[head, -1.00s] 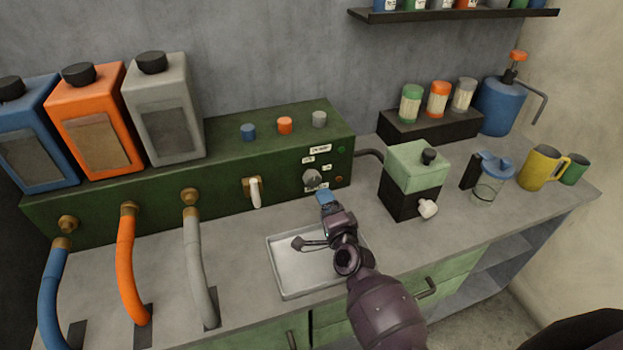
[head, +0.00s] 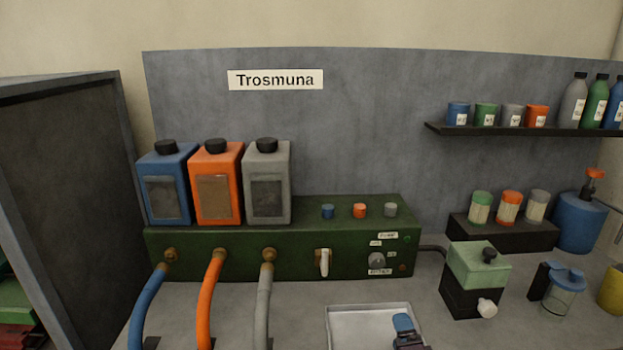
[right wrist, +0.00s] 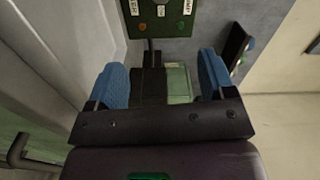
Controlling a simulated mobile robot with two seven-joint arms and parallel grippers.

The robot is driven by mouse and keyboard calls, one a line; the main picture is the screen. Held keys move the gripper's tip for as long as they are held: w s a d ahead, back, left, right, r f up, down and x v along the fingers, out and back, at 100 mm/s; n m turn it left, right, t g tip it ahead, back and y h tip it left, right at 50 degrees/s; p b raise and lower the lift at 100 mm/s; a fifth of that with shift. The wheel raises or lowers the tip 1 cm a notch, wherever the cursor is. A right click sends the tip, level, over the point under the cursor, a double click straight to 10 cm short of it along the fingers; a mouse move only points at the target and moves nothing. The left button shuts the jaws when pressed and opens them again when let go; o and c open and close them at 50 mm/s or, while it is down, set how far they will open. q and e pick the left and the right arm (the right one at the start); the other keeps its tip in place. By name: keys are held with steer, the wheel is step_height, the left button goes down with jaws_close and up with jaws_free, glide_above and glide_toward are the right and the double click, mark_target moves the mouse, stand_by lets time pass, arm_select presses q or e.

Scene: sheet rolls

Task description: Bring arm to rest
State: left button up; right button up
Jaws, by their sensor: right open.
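My right gripper (right wrist: 165,85) is open and empty in the right wrist view, its two blue fingertips wide apart. In the head view, part of it (head: 404,326) shows at the bottom edge, over the right part of a grey metal tray (head: 350,322). The rest of my right arm is out of the head view. My left gripper is not in view.
A green machine (head: 225,262) with a knob and lever stands behind the tray. Blue, orange and grey hoses (head: 205,305) run down its front left. A green and black box (head: 478,265) and a blue-lidded jar (head: 561,288) stand at right.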

steer(key=s+d+f+n+g, duration=0.2)
steer(key=s+n, duration=0.3)
steer(key=s, duration=0.4)
steer(key=s+d+f+n+g, duration=0.2)
steer(key=s+n, duration=0.4)
steer(key=s, duration=0.3)
steer(key=s+d+f+n+g, duration=0.2)
steer(key=s+n, duration=0.4)
steer(key=s, duration=0.3)
step_height(320, 180, down, 3)
steer(key=shift+d+r+h, duration=0.2)
steer(key=shift+d+h, duration=0.2)
steer(key=shift+d, duration=0.3)
steer(key=shift+s, duration=0.1)
steer(key=shift+c, duration=0.2)
